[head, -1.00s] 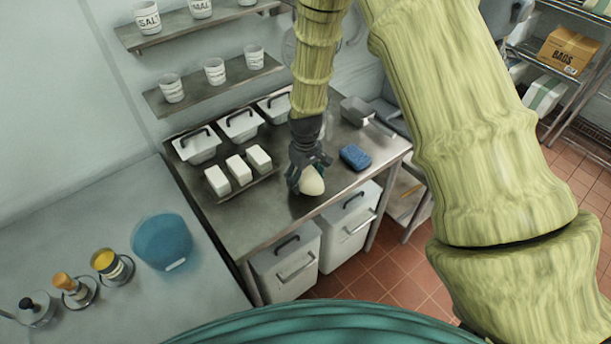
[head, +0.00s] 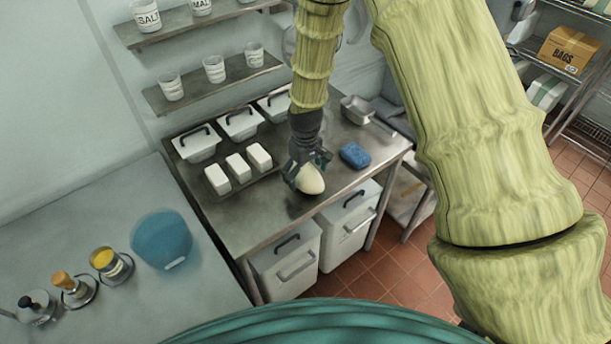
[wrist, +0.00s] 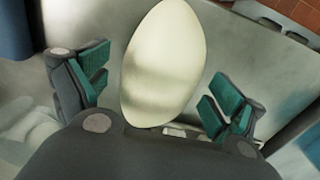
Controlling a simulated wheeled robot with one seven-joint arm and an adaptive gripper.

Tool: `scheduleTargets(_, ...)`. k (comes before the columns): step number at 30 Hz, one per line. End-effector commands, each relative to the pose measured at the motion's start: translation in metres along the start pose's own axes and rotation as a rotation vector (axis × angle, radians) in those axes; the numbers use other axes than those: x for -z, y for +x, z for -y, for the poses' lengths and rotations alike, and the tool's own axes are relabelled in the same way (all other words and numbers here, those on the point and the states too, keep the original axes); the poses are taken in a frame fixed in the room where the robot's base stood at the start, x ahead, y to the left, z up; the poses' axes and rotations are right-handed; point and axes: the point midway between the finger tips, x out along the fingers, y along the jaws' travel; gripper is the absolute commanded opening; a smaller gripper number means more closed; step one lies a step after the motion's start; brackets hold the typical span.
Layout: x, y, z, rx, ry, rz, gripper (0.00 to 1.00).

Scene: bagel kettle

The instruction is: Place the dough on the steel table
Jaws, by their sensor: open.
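The dough is a smooth, cream-coloured egg-shaped lump (head: 311,180) at the front part of the steel table (head: 238,222). In the wrist view the dough (wrist: 165,62) lies between my two green-padded fingers, with clear gaps on both sides. My gripper (head: 306,172) is open around it and points down at the table; in the wrist view its fingers (wrist: 165,92) are spread wide. The dough appears to rest on the tabletop, though its underside is hidden.
A blue sponge-like block (head: 355,155) lies right of my gripper. White blocks (head: 238,167) on a tray and lidded white tubs (head: 197,144) stand to the left and behind. Bare steel shows front left.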

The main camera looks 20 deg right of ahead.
Motion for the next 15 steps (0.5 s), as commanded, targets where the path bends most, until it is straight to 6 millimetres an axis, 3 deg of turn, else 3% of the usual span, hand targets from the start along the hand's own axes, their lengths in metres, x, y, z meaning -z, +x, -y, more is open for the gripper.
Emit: scheduleTargets(15,0.001,-0.056,0.000,-0.001,0.000,-0.003,0.94)
